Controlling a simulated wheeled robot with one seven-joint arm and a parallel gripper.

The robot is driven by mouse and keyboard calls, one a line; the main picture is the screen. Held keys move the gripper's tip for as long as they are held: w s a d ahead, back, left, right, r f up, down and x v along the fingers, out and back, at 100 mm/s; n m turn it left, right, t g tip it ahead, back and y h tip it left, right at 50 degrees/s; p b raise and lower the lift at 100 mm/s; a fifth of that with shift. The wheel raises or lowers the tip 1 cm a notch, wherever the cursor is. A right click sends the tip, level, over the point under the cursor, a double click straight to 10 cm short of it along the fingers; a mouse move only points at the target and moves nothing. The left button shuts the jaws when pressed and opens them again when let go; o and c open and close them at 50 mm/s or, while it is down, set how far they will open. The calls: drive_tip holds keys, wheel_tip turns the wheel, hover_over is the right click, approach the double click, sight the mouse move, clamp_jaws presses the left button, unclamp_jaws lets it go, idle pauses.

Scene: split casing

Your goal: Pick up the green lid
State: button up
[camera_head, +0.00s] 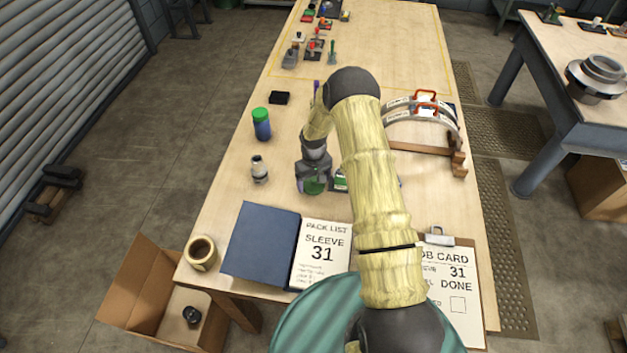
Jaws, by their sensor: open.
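A green lid (260,114) sits on top of an upright dark blue cylinder (262,130) on the left part of the table. A second green round thing (314,187) shows low at my gripper, partly covered by it; I cannot tell whether it is a separate lid. My gripper (312,183) points down over the table, right of and nearer than the blue cylinder. Its jaws are open, but the fingertips are mostly hidden by the wrist. I cannot tell whether they touch the green round thing.
A small pale bottle (259,169) and a black block (279,98) stand near the blue cylinder. A blue binder (260,243) and a packing list (321,254) lie nearer. A curved casing (422,112) on a wooden stand (425,149) is at the right. My arm hides the table's middle.

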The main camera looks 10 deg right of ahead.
sight(314, 179)
idle(0.5)
drive_tip(key=c, duration=0.7)
wheel_tip(314, 179, up, 10)
drive_tip(key=b, duration=0.4)
idle(0.5)
